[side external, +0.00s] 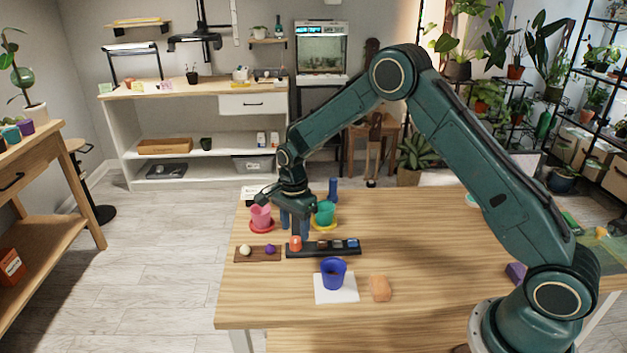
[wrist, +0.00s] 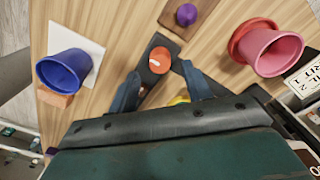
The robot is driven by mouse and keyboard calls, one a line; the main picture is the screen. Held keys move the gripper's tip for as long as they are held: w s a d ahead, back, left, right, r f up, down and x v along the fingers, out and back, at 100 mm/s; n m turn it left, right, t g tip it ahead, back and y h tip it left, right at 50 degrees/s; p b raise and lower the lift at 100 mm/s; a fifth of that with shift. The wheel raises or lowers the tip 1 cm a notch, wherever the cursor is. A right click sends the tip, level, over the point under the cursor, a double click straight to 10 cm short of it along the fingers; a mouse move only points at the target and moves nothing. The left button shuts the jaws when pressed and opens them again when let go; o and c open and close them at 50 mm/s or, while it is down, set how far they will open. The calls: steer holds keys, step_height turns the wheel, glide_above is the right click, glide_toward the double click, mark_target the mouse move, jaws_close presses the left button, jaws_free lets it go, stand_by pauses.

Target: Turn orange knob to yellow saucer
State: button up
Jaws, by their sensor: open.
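The orange knob (side external: 295,243) sits at the left end of a black strip (side external: 325,254). In the wrist view the orange knob (wrist: 160,55) shows a short white mark on top, on the side toward the blue pot. The yellow saucer (side external: 325,227) lies behind the strip under a teal pot (side external: 325,210). In the wrist view only a sliver of yellow (wrist: 180,100) shows between my fingers. My gripper (side external: 293,231) is open above the strip's left end. In the wrist view my gripper (wrist: 160,82) has its fingers apart, with the knob just beyond the gap; contact cannot be told.
A pink pot (side external: 261,215) stands on a red saucer (side external: 262,229) at left. A brown board (side external: 246,259) with a cream and a purple knob lies beside the strip. A blue pot (side external: 333,273) on a white square (side external: 325,297) and an orange-brown block (side external: 380,288) are in front.

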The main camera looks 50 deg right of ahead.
mark_target(295, 239)
steer(key=shift+f, duration=1.65)
steer(key=c, duration=1)
